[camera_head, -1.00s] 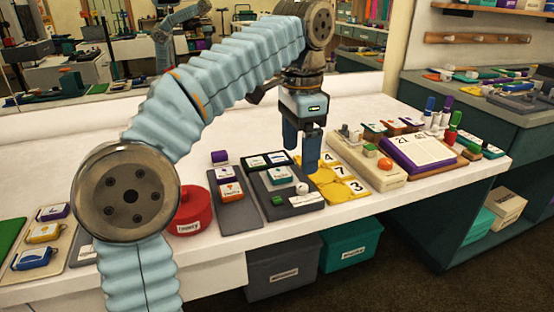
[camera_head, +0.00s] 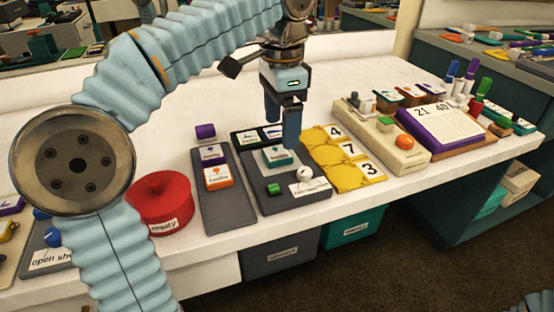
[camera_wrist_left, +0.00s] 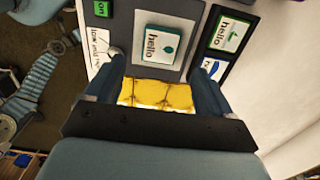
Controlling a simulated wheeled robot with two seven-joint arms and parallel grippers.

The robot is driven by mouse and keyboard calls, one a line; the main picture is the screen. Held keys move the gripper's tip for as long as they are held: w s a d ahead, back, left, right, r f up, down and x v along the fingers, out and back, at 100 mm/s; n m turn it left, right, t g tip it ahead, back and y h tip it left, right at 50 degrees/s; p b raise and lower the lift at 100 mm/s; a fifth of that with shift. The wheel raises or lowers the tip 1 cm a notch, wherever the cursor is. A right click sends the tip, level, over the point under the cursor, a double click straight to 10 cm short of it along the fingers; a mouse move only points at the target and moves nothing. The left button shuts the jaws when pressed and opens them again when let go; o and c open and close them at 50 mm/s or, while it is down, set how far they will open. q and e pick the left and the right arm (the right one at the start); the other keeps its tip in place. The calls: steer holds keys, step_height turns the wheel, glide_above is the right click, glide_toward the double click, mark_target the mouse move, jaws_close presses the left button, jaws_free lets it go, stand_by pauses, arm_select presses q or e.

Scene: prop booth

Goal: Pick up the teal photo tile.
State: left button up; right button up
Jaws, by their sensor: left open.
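The teal photo tile (camera_head: 277,156) lies on a dark grey board (camera_head: 322,195). In the left wrist view the tile (camera_wrist_left: 160,45) shows a white face, teal edges, a leaf-like mark and the word "hello". In the left wrist view the tile lies ahead of and between the spread fingers of my left gripper (camera_wrist_left: 162,72), apart from both. My right gripper is not in view.
Yellow number tiles (camera_head: 345,160) lie to the right. A grey strip with an orange tile (camera_head: 218,177) and a red round container (camera_head: 160,200) are left.

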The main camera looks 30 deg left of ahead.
mark_target(277, 153)
arm_select(q)
steer(key=f, duration=0.1)
steer(key=f+b, duration=0.1)
steer(key=f, duration=0.3)
steer(key=shift+s+a+f, duration=0.15)
steer(key=shift+s+a, duration=0.1)
steer(key=shift+s, duration=0.1)
steer(key=shift+c, duration=0.3)
steer(key=c, duration=1.1)
steer(key=shift+o, duration=0.2)
